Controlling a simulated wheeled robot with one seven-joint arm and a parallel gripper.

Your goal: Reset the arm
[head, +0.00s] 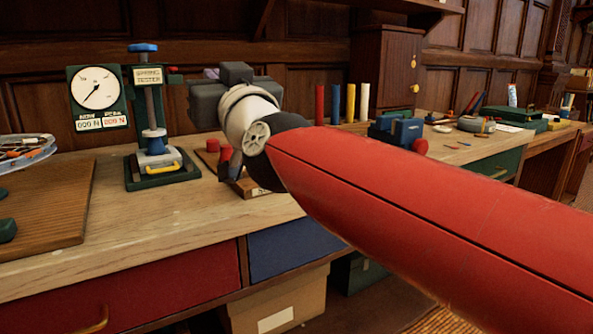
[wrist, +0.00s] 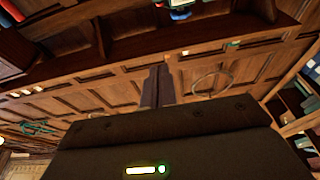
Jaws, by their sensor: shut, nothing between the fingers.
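My arm stretches in from the right of the head view as a long red link, then a white wrist section. My gripper shows in the wrist view (wrist: 158,82) with its two grey fingers together and nothing between them. In the head view its dark grey housing is up above the workbench (head: 60,245), in front of the wood-panelled wall and to the right of the spring tester. The fingertips are hard to make out in the head view. The wrist view looks tilted at wall panels and a shelf.
The spring tester (head: 152,130) with a blue knob stands left of my gripper, beside a round dial gauge (head: 96,88). Red, blue, yellow and white cylinders (head: 350,103) stand behind my arm. A blue vise-like device (head: 398,130) is near them. A tray of small parts (head: 22,152) is at far left.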

